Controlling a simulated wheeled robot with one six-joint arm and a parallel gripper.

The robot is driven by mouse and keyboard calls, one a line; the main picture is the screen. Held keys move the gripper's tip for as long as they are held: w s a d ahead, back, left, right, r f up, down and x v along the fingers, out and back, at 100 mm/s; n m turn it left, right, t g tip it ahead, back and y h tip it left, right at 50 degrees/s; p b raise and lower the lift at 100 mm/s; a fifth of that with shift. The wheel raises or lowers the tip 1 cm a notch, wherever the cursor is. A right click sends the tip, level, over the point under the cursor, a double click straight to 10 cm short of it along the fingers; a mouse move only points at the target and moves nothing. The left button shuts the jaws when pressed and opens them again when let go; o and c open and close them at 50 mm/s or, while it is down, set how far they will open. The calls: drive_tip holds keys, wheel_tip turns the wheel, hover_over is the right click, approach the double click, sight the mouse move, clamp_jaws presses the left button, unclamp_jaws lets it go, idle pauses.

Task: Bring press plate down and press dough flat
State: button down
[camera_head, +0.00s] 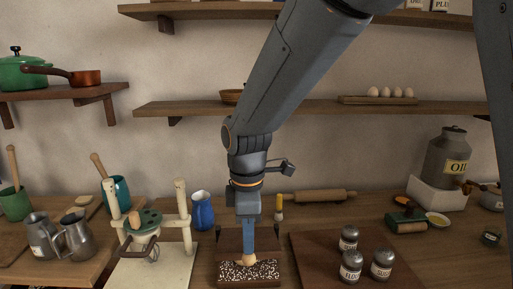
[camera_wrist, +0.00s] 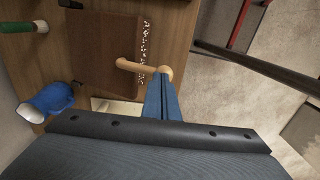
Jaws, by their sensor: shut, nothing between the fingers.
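A brown wooden press plate (camera_wrist: 110,55) fills the upper middle of the wrist view. A pale wooden handle (camera_wrist: 135,66) with a rounded end reaches out from it past a white-speckled strip. In the head view the speckled brown block (camera_head: 262,273) sits low on the worktop, with a brown board behind it. My gripper (camera_head: 248,258) points straight down over it, fingers shut and empty. In the wrist view the blue fingertips (camera_wrist: 162,82) are right at the handle's rounded end; I cannot tell whether they touch. I cannot make out any dough.
A cream stand (camera_head: 125,277) with two posts and a green disc is close on the left. A blue jug (camera_head: 202,210) stands behind. A brown board (camera_head: 320,270) with several shakers (camera_head: 350,265) is on the right. A rolling pin (camera_head: 322,196) lies at the back.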

sight(249, 259)
drive_tip(key=shift+s+d+f, duration=0.1)
drive_tip(key=shift+s+f, duration=0.25)
drive_tip(key=shift+f, duration=0.3)
drive_tip(key=shift+s+a+f, duration=0.1)
drive_tip(key=shift+s+f, duration=0.2)
drive_tip(key=shift+f, duration=0.4)
drive_tip(key=shift+s+d+f, duration=0.1)
drive_tip(key=shift+s+f, duration=0.25)
drive_tip(key=shift+f, duration=0.3)
idle(1.8)
drive_tip(key=shift+s+f+b, duration=0.25)
drive_tip(key=shift+f+b, duration=0.05)
drive_tip(key=shift+f, duration=0.65)
drive_tip(key=shift+s+f+b, duration=0.25)
drive_tip(key=shift+f+b, duration=0.05)
drive_tip(key=shift+f, duration=0.65)
idle(2.3)
